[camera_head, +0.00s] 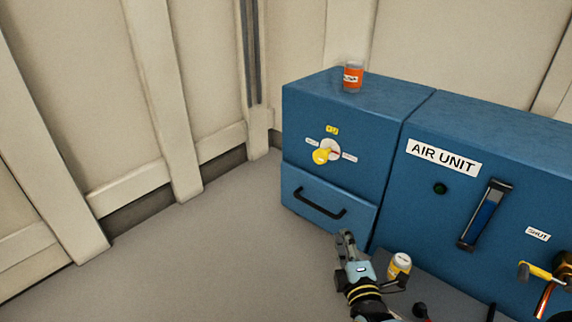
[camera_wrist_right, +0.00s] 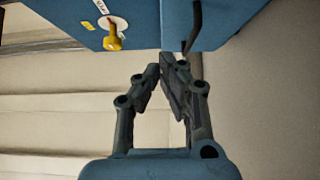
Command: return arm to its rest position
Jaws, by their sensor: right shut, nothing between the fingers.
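My right gripper (camera_head: 347,240) is low in the head view, in front of the blue cabinet (camera_head: 300,110) and just below its drawer (camera_head: 300,188). Its fingers are shut with nothing between them. In the right wrist view the right gripper (camera_wrist_right: 160,72) has its fingertips close together, with the blue cabinet's face and a dark handle (camera_wrist_right: 196,25) beyond. From the picture, I cannot tell how far the fingertips are from the drawer handle (camera_head: 318,207). My left gripper does not show.
A yellow knob (camera_head: 323,155) sits on the cabinet's face. An orange-labelled jar (camera_head: 353,77) stands on top. A yellow-labelled jar (camera_head: 399,265) is close to the right of my right gripper. The AIR UNIT cabinet (camera_head: 420,205) is at right. The floor (camera_head: 190,255) at left is clear.

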